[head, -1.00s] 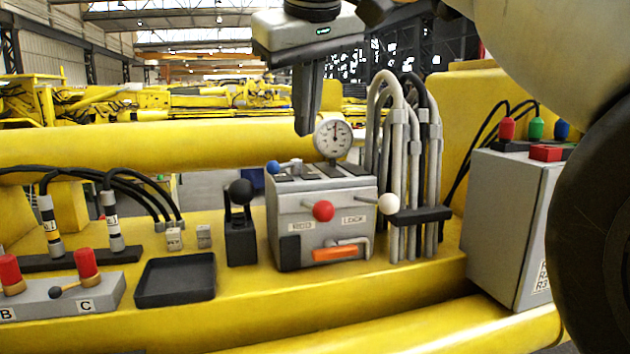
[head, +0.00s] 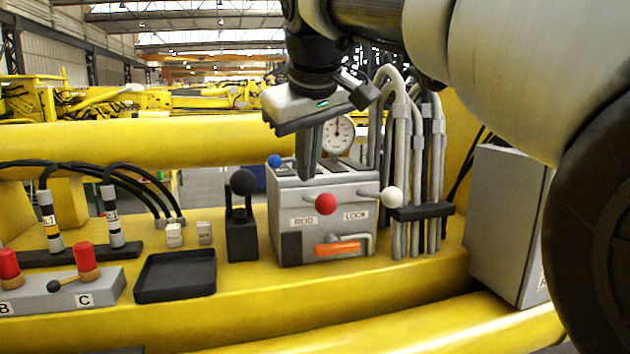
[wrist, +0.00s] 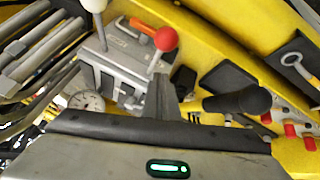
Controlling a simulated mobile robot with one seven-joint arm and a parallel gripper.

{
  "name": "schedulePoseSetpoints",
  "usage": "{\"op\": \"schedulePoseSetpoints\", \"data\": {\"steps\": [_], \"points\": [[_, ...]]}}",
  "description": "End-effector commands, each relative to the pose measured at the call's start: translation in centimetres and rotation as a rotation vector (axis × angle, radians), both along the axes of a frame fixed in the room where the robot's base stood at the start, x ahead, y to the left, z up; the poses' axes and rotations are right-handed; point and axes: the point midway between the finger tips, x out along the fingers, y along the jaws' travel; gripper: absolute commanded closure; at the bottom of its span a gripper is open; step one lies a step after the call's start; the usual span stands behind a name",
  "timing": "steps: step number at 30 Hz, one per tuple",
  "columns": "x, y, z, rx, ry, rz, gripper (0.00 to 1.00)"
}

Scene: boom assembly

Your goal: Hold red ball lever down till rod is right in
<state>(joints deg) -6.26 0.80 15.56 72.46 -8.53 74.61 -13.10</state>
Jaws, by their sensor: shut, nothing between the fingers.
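The red ball lever (head: 326,204) sticks out from the front of a grey control box (head: 328,235), between the labels ROD and LOCK. It also shows in the wrist view (wrist: 166,39). My gripper (head: 306,178) is shut and empty, pointing down in front of the box's upper left part. Its tips are above and left of the red ball in the head view, and appear apart from it. In the wrist view the shut fingers (wrist: 161,80) point towards the lever, just below the ball. I cannot pick out the rod in these views.
A white ball lever (head: 390,197) stands at the box's right, beside upright hoses. A black ball lever (head: 243,182) stands left of the box, a blue ball (head: 274,161) at its top. An orange handle (head: 337,248) and a gauge (head: 339,133) are close by. A black tray (head: 175,277) lies left.

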Motion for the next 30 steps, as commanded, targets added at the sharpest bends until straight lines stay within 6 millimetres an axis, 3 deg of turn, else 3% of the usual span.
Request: {"op": "schedulePoseSetpoints", "data": {"steps": [6,20,30], "points": [[-1.4,-1.3,-1.5,0.001,-0.003,-0.002,1.00],[-1.6,-1.5,-1.9,0.002,-0.006,0.000,1.00],[-2.6,-1.8,-4.9,0.038,-0.133,-0.001,1.00]]}}
